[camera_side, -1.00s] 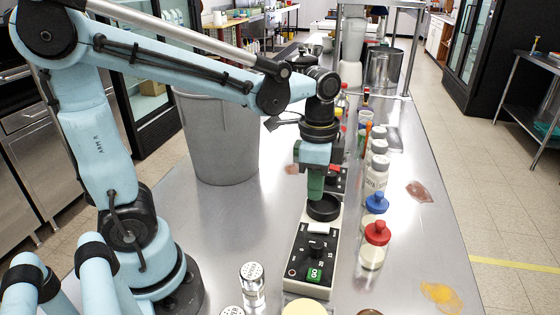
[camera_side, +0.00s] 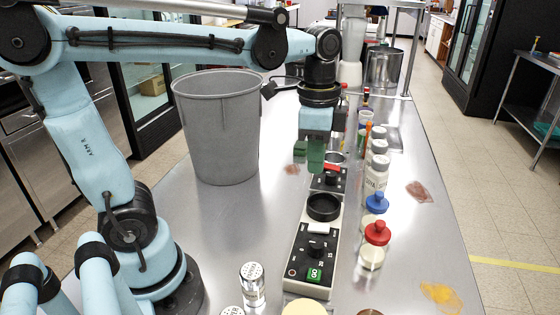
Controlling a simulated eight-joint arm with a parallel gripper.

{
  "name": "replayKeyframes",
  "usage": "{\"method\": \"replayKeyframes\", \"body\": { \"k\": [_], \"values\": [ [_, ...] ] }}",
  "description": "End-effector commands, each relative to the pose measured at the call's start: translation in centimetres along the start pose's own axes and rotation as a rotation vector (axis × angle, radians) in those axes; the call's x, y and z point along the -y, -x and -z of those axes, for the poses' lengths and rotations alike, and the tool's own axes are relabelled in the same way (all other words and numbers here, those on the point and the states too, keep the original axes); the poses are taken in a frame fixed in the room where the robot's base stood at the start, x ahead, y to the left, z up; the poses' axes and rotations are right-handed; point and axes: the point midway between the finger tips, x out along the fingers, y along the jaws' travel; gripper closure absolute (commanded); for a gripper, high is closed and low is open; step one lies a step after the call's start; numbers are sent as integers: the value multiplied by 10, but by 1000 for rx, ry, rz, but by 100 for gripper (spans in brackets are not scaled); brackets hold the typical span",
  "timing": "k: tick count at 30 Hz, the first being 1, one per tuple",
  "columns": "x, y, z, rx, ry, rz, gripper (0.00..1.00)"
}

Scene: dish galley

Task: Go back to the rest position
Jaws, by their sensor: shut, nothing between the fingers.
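My gripper (camera_side: 314,168) has green fingers and hangs pointing down in the middle of the side view. It is shut and holds nothing. It appears raised above the device (camera_side: 302,262), a long pale body with a black round cup on top, a black knob and a green display. The fingertips show just beyond the black cup (camera_side: 323,207) in the picture, apart from it. A second device (camera_side: 330,181) with a red part stands behind, partly hidden by my gripper.
A grey bin (camera_side: 218,130) stands left of my gripper. Along the right is a row of bottles, including a red-capped jar (camera_side: 375,245) and a blue-capped one (camera_side: 376,203). A metal shaker (camera_side: 252,285) stands in front. Stains (camera_side: 441,294) mark the right side of the steel table (camera_side: 420,245).

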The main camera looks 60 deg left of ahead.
Motion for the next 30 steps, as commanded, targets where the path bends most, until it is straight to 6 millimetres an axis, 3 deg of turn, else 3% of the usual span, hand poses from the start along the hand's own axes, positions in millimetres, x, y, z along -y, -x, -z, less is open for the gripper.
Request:
{"method": "replayKeyframes", "body": {
  "k": [5,18,30],
  "values": [
    [-3,-9,-9,-86,142,73,100],
    [-6,-45,-32,-505,676,244,100],
    [-5,-48,-34,-567,741,252,100]
  ]
}}
